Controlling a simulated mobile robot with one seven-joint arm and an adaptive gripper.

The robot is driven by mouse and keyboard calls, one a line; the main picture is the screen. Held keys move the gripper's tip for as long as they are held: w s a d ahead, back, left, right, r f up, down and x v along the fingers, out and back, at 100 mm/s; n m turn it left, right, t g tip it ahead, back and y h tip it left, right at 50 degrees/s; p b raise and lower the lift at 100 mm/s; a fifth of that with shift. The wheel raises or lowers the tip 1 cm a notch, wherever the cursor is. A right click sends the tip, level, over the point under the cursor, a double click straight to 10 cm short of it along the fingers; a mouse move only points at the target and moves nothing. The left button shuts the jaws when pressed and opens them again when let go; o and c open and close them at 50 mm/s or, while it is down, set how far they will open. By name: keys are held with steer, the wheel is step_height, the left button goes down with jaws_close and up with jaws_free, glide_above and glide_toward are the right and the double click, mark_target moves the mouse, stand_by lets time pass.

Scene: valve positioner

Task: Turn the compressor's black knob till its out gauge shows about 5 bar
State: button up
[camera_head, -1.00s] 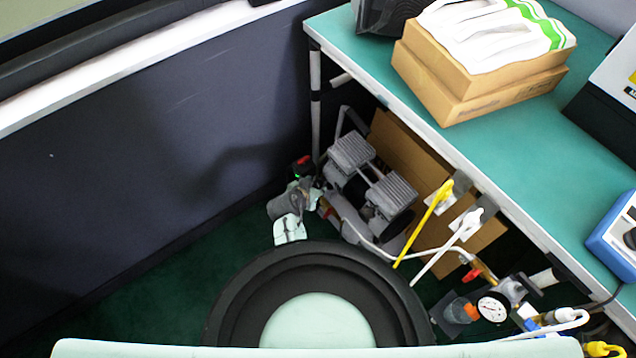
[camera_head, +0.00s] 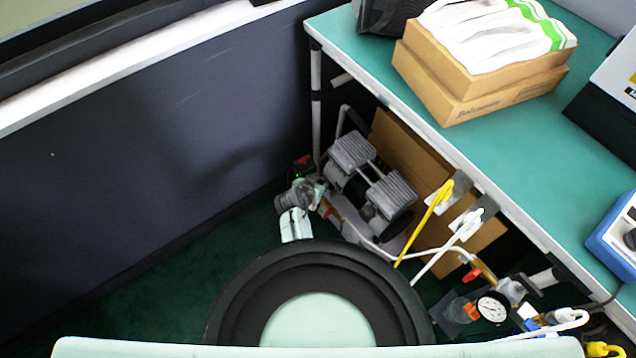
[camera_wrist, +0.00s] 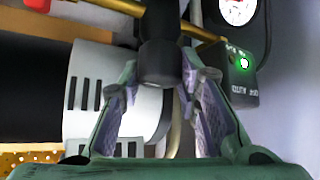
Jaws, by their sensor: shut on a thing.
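The compressor (camera_head: 372,190), grey with ribbed cylinder heads, stands on the floor under the bench in the head view. In the wrist view its black knob (camera_wrist: 158,62) hangs between the two fingers of my gripper (camera_wrist: 160,80), which is shut on it. My gripper also shows small in the head view (camera_head: 312,188), at the compressor's left end. A white gauge (camera_wrist: 238,8) with red marks is cut off by the top edge of the wrist view. I cannot read its value, nor tell whether it is the out gauge.
A black switch box (camera_wrist: 235,80) with a lit green lamp is close right of my fingers. A white ribbed motor part (camera_wrist: 105,95) is close left. A wall (camera_head: 150,150) and the green bench (camera_head: 480,120) hem in the compressor. Another gauge (camera_head: 492,307) is lower right.

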steer(key=c, duration=0.3)
steer(key=shift+f+b, duration=0.25)
steer(key=shift+b, duration=0.35)
steer(key=shift+r+m+h+b, duration=0.15)
steer(key=shift+m+h+b, duration=0.3)
steer(key=shift+m, duration=0.15)
steer(key=o, duration=0.9)
steer(key=shift+r, duration=0.1)
steer(key=v, duration=1.2)
